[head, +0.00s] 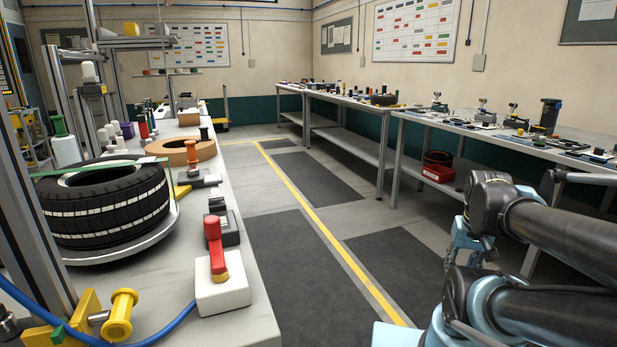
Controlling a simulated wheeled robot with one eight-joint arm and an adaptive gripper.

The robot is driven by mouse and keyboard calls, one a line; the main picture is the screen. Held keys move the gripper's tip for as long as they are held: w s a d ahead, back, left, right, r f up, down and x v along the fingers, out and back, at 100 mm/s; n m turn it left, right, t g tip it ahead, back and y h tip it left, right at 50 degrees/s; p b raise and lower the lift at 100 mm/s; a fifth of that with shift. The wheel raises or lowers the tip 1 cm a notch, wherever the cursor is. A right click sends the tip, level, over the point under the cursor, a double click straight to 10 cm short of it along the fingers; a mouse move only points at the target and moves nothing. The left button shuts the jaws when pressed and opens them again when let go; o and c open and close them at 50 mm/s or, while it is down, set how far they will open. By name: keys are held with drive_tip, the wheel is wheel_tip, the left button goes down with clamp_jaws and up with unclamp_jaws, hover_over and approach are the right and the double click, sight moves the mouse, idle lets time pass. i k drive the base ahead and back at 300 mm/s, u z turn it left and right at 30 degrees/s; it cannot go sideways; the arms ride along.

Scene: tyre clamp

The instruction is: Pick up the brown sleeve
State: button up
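A brown, ring-like piece (207,149) lies on the left bench, beyond the tyre. I cannot tell if it is the brown sleeve. Either could also be the sleeve. My arm reaches in at the right, over the floor and well apart from the left bench.
A black tyre (105,212) lies on a round plate on the left bench (245,325). A red-handled clamp on a white block (222,294) and a yellow spool (120,315) are nearer. The aisle floor (290,260) is clear. Work tables (412,118) line the right.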

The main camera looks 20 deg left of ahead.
sight(206, 147)
drive_tip(key=u, duration=0.25)
drive_tip(key=i, duration=1.2)
drive_tip(key=u, duration=1.05)
drive_tip(key=i, duration=0.95)
drive_tip(key=u, duration=0.6)
